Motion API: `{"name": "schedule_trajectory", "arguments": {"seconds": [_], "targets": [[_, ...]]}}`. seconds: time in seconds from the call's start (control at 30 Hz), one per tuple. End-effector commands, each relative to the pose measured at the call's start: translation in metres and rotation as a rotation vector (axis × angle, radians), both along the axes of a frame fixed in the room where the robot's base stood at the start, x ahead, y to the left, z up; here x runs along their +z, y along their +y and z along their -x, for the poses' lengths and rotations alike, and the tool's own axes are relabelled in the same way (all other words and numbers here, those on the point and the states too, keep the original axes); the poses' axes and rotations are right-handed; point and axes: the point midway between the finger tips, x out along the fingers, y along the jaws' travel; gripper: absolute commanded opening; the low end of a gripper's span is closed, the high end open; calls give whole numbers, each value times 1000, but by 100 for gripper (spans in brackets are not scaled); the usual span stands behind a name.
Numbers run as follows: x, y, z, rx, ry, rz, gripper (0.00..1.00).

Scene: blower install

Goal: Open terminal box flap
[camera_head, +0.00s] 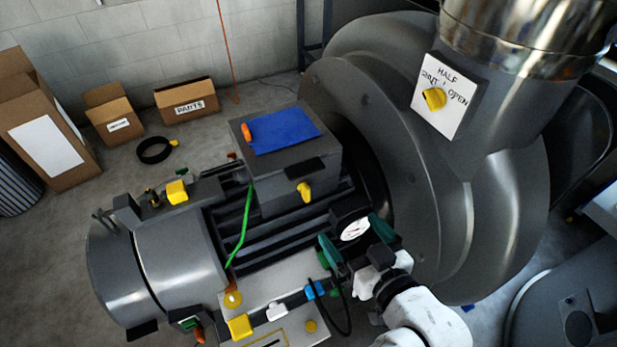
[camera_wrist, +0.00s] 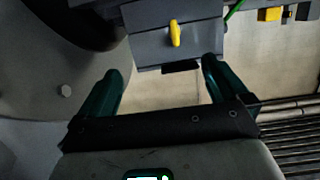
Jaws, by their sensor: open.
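The grey terminal box (camera_head: 262,185) sits on top of the motor (camera_head: 180,265). A blue panel (camera_head: 285,131) lies on its top, which looks closed. An orange piece (camera_head: 247,132) is at the panel's left edge. A yellow latch (camera_head: 304,192) and a dark tab (camera_head: 305,168) are near the box's right end. My gripper (camera_head: 355,236) is open and empty, below and right of the box in the head view. In the wrist view, the yellow latch (camera_wrist: 175,33) and dark tab (camera_wrist: 181,67) appear ahead, between and beyond the green fingers (camera_wrist: 160,76), apart from them.
The large grey blower housing (camera_head: 420,150) rises to the right, with a white HALF/SHUT/OPEN plate (camera_head: 440,97). A green wire (camera_head: 243,225) runs beside the box. A plate with small parts (camera_head: 275,320) is at the front. Cardboard boxes (camera_head: 110,110) stand behind left.

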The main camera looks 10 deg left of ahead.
Motion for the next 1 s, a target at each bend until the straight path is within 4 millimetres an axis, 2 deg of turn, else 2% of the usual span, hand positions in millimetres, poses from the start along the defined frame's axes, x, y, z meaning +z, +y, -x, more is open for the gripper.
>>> {"name": "schedule_trajectory", "arguments": {"seconds": [0.03,0.1,0.23,0.43,0.8,1.0], "targets": [[15,12,-5,13,-59,-32,100],[30,24,-8,23,-119,-66,100],[44,33,-12,28,-174,-98,100],[47,44,-28,28,-180,-101,100],[47,81,-81,29,-180,-100,100],[45,91,-97,28,-178,-100,100]]}}
